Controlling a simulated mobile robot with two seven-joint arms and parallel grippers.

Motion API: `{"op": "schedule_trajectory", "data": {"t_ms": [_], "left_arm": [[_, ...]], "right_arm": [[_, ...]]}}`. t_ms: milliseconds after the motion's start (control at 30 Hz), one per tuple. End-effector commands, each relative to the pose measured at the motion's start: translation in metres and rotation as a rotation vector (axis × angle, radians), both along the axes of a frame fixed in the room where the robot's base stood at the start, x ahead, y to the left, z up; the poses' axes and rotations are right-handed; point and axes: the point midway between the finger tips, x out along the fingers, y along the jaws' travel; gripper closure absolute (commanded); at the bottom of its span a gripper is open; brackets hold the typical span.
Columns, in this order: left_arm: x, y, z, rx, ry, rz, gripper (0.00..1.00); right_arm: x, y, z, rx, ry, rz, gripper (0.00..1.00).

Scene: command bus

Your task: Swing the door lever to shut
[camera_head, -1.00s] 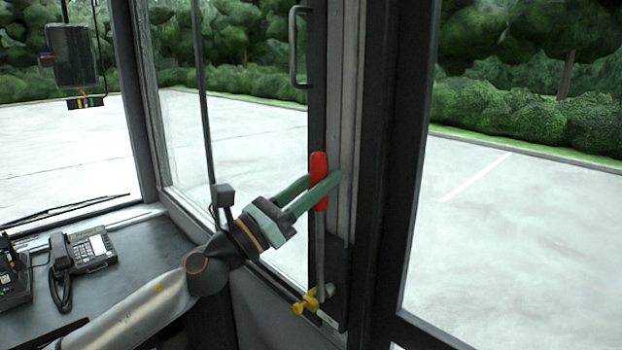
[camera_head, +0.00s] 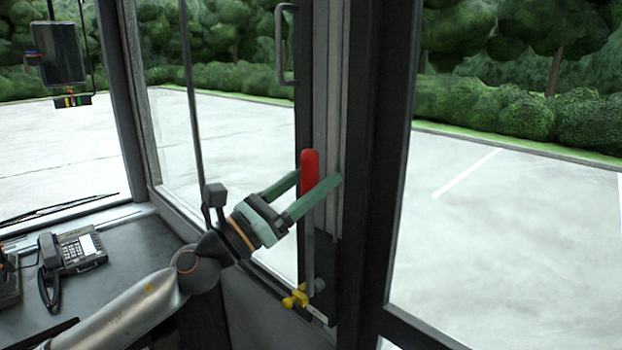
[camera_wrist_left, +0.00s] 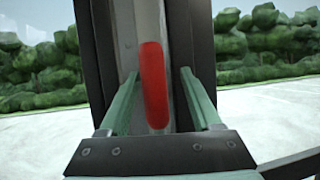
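The door lever has a red grip (camera_head: 309,172) on a thin grey rod, and stands nearly upright beside the door post. Its foot is at a yellow fitting (camera_head: 297,299) low on the post. My left gripper (camera_head: 318,178) is open, with one green finger on each side of the red grip. In the left wrist view the red grip (camera_wrist_left: 154,85) stands between the two spread fingers, with a gap visible on both sides. The nearer finger hides the lower part of the grip in the head view. My right gripper is not in view.
A dark door post (camera_head: 368,200) stands just right of the lever. A grab handle (camera_head: 281,45) is above it. A desk phone (camera_head: 72,255) sits on the dashboard at left. A thin pole with a grey block (camera_head: 214,195) is close to my left wrist.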

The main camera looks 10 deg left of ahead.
Motion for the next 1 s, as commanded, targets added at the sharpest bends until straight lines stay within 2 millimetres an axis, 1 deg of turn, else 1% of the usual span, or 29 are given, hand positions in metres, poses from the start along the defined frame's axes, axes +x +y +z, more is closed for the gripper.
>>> {"op": "schedule_trajectory", "data": {"t_ms": [200,333,433,600,700,800,1000], "left_arm": [[0.001,0.002,-0.001,-0.002,0.002,0.004,0.35],[-0.005,0.01,-0.008,-0.002,0.003,0.006,0.35],[-0.016,0.021,-0.017,0.0,0.004,0.006,0.35],[-0.041,0.048,-0.036,0.001,0.004,0.005,0.35],[-0.054,0.062,-0.044,0.001,0.003,0.005,0.35],[-0.064,0.072,-0.049,0.001,0.004,0.002,0.35],[-0.074,0.083,-0.052,-0.001,0.003,0.002,0.35]], "right_arm": [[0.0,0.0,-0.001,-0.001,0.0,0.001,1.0],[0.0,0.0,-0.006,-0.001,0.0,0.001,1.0],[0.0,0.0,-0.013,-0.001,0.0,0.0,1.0],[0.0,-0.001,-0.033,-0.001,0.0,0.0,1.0],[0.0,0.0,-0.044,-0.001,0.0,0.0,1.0],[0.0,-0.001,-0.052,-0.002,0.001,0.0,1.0],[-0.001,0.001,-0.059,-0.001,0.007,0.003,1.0]]}}
